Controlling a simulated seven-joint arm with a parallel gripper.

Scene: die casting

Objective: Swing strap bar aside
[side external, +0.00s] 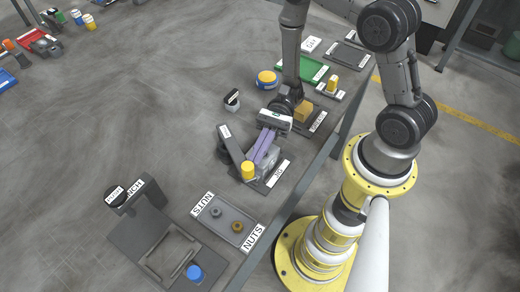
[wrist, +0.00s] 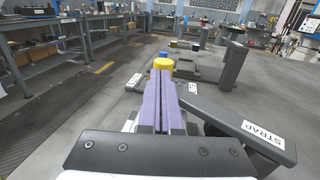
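The strap bar is dark grey with a white STRAP label. In the wrist view the strap bar (wrist: 222,112) runs from beside my fingers toward the lower right. In the side view the strap bar (side external: 233,147) slants from its label down toward a yellow knob (side external: 248,169) on the fixture. My gripper (side external: 258,160) has purple fingers, pressed together with only a thin line between them. The fingertips (wrist: 162,73) are close to the yellow knob (wrist: 163,63); I cannot tell whether they touch it or the bar. Nothing shows between the fingers.
The labelled jig plate (side external: 275,180) lies under the fixture. A grey tray with nuts (side external: 222,226) and a grey stand (side external: 143,194) are at the lower left. A green tray (side external: 312,66) and a yellow-blue round container (side external: 266,80) are behind my gripper.

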